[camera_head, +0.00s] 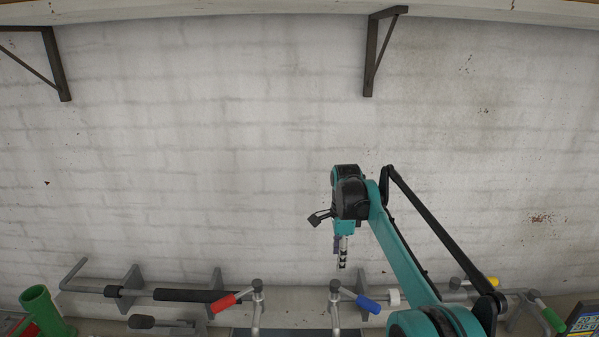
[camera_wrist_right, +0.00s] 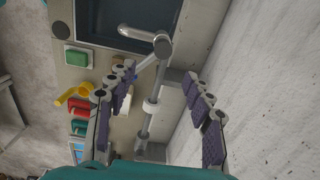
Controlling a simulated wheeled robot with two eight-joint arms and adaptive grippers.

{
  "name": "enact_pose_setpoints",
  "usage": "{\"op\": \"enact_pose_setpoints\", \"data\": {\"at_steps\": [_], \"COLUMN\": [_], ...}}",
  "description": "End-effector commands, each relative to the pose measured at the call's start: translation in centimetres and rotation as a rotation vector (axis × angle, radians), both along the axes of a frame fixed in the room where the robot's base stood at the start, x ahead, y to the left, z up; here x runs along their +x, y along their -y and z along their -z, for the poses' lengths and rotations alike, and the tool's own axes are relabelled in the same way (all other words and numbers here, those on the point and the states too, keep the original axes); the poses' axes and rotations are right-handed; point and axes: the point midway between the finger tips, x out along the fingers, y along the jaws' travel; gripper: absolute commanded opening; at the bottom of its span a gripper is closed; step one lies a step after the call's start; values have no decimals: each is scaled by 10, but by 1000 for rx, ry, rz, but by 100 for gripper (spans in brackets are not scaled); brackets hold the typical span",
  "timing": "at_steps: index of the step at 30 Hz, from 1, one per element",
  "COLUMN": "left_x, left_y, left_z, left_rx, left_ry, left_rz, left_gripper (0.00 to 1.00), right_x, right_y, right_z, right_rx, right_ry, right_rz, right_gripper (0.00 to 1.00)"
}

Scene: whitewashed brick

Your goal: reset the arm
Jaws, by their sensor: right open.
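My right arm (camera_head: 405,245) reaches up from the lower right in the head view. Its right gripper (camera_head: 342,252) points down in front of the brick wall, above the row of pipes and handles. In the right wrist view the right gripper (camera_wrist_right: 157,82) has its two purple-padded fingers spread wide, with nothing held. A grey pipe with a white collar (camera_wrist_right: 150,106) shows between and beyond the fingers, apart from the pads as far as I can tell. My left arm and gripper are not in view.
A blue-handled lever (camera_head: 368,304), a red-handled lever (camera_head: 222,303) and a green-handled lever (camera_head: 553,319) line the lower edge. A green tube (camera_head: 42,308) stands at lower left. A shelf (camera_head: 300,9) on brackets runs along the top. The wall's middle is clear.

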Motion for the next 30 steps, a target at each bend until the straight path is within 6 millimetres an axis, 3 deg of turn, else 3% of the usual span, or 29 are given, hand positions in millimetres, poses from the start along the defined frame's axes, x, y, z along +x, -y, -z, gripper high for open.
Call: {"op": "enact_pose_setpoints", "data": {"at_steps": [1, 11, 17, 23, 30], "left_x": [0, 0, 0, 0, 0], "left_y": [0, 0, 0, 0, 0], "left_z": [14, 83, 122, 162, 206], "left_rx": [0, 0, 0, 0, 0], "left_ry": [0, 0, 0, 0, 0], "left_rz": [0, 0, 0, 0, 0], "left_gripper": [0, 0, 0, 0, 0], "right_x": [-9, -94, -155, -219, -288], "right_y": [4, 28, 42, 53, 63], "right_z": [7, 40, 81, 140, 229], "right_rx": [1, -43, -110, -210, -363], "right_ry": [17, 184, 282, 367, 442], "right_rz": [-39, -468, -730, -988, -1279], "right_gripper": [52, 52, 52, 52, 52]}}
